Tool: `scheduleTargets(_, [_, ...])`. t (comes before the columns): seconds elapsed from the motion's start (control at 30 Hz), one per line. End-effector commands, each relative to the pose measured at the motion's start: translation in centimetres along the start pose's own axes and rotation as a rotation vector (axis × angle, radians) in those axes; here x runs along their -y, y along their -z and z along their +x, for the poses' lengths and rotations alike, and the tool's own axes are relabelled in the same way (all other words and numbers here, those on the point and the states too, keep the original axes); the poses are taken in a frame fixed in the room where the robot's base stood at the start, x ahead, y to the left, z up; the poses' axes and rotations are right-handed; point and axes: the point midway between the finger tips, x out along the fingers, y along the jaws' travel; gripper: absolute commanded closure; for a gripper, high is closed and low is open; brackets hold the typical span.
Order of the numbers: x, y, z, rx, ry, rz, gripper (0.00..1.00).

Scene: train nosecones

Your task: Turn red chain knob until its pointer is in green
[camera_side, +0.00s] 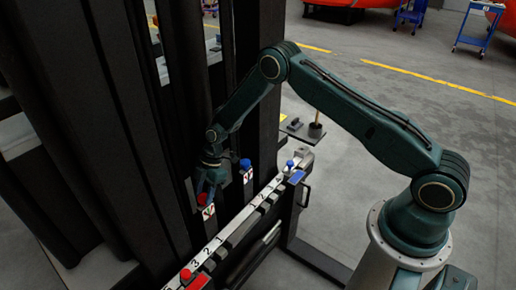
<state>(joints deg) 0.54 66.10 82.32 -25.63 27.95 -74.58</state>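A red knob (203,199) sits on a dark upright, above a small white and red label (209,212). My gripper (207,187) is right at this knob, with its fingers pointing down around or just above it. I cannot tell whether the fingers touch the knob or how far they are closed. The knob's pointer and any green zone are too small or hidden to make out. A second red knob (186,275) is at the near end of the numbered white rail (228,231).
A blue knob (246,164) with a similar label is to the right of my gripper. Another blue knob (290,164) is at the rail's far end. Tall dark posts (110,120) stand close on the left.

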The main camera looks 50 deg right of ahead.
Motion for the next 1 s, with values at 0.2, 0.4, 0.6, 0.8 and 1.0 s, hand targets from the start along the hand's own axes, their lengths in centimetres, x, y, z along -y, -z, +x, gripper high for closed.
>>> scheduleTargets(0.2, [0.01, 0.01, -0.04, 0.000, -0.001, 0.004, 0.87])
scheduleTargets(0.4, [0.01, 0.03, -0.08, -0.001, -0.016, 0.037, 0.87])
scheduleTargets(0.6, [0.11, 0.01, -0.06, 0.000, -0.049, 0.121, 0.87])
scheduleTargets(0.8, [0.21, 0.07, -0.07, 0.000, -0.105, 0.256, 0.87])
scheduleTargets(1.0, [0.35, 0.13, -0.03, 0.000, -0.174, 0.425, 0.87])
